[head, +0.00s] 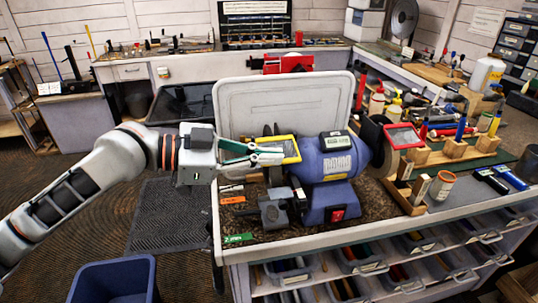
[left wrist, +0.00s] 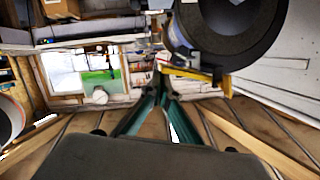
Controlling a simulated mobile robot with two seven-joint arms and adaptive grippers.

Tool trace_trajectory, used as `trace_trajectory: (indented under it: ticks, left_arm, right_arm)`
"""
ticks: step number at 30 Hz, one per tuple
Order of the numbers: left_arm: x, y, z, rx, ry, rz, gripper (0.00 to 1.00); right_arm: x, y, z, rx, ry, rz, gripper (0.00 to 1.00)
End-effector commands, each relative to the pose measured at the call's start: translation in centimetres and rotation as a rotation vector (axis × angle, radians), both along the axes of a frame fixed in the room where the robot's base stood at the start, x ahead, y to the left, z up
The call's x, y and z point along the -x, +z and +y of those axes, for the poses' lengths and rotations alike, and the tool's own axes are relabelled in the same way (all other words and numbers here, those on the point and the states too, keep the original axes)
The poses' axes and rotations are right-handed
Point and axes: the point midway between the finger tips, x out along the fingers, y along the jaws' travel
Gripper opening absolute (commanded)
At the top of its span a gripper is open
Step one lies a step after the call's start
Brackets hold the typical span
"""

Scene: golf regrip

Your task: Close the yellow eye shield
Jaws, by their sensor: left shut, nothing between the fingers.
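The yellow eye shield (head: 291,147) is a clear pane in a yellow frame, at the left wheel of the blue bench grinder (head: 328,172). In the left wrist view its yellow edge (left wrist: 188,73) shows just beyond the fingertips, below the dark round wheel (left wrist: 232,28). My left gripper (head: 279,155) reaches in from the left. Its green fingers are shut and empty, with the tips overlapping the shield's lower left part in the head view. In the left wrist view the fingertips (left wrist: 163,80) meet close to the yellow edge. I cannot tell whether they touch it. My right gripper is not in view.
A red-framed shield (head: 403,136) stands at the grinder's right wheel. A pale upright panel (head: 284,101) is behind the grinder. Wooden blocks (head: 405,196) and several tools crowd the bench to the right. A blue bin (head: 113,280) is on the floor at left.

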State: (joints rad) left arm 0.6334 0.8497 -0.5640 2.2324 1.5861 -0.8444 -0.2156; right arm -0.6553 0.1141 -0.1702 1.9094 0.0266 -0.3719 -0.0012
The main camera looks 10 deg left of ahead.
Motion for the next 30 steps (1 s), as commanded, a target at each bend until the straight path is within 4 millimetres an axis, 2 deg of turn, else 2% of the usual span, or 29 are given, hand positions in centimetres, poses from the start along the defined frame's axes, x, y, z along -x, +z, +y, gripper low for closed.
trace_trajectory:
  ticks: [8,16,25,30]
  left_arm:
    - [-0.1,-1.3,0.0,-0.046,0.0,-0.108,0.0]
    - [-0.3,-1.7,0.2,-0.081,0.0,-0.171,0.0]
    - [-0.4,-1.8,0.2,-0.086,0.001,-0.167,0.0]
    - [-0.4,-0.4,0.1,-0.084,0.003,-0.168,0.0]
  right_arm:
    - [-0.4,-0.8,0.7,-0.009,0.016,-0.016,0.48]
    - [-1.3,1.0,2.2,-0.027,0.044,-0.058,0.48]
    - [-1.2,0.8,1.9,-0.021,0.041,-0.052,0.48]
    - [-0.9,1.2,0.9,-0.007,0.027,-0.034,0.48]
